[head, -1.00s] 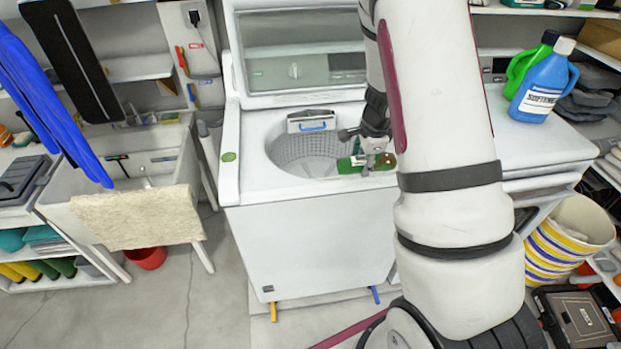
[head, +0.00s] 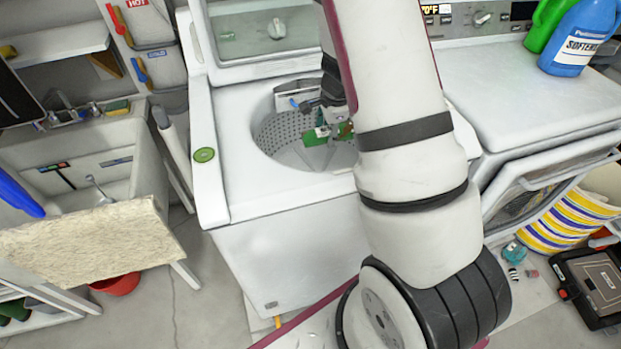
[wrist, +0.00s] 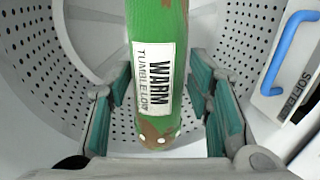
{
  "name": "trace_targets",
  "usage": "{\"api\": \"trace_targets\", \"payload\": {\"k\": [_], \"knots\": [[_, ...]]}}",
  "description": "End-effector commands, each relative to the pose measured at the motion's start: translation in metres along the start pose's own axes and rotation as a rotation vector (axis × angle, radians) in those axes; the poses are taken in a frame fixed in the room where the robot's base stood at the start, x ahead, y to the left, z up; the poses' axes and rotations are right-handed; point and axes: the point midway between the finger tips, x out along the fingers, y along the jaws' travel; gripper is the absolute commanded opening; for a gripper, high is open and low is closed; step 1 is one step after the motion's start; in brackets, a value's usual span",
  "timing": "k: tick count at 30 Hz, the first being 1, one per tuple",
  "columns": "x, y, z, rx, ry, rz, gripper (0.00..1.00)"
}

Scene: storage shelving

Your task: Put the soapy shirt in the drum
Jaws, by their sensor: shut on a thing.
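The shirt (wrist: 172,30) is a green rolled bundle with brown patches and a white label reading "WARM TUMBLE LOW"; I cannot make out suds clearly. My gripper (wrist: 161,95) has its teal-padded fingers on both sides of it and holds it. In the head view the green shirt (head: 314,139) shows at the drum's mouth, and my gripper (head: 333,131) is partly hidden by my arm. The drum (head: 275,133) is a perforated grey tub in the top-loading washer with its lid up. In the wrist view the drum wall (wrist: 40,65) surrounds the shirt.
A dispenser drawer with a blue handle (wrist: 284,55) sits at the drum's rim. The raised lid (head: 265,35) stands behind. A dryer (head: 530,90) with softener bottle (head: 580,45) is right; a sink with a beige cloth (head: 85,245) is left.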

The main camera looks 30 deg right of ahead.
Motion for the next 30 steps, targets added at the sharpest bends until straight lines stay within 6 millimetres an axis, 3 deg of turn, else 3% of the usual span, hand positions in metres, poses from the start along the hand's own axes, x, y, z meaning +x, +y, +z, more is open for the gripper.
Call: {"api": "trace_targets", "payload": {"k": [1,6,14,22,30], "knots": [[0.021,-0.007,0.003,0.000,0.000,-0.001,0.14],[0.053,-0.014,0.008,0.000,0.000,-0.001,0.14],[0.074,-0.018,0.010,0.001,0.000,-0.001,0.14],[0.116,-0.006,0.009,0.004,-0.001,0.002,0.14],[0.142,0.000,0.009,0.003,-0.001,0.001,0.14]]}}
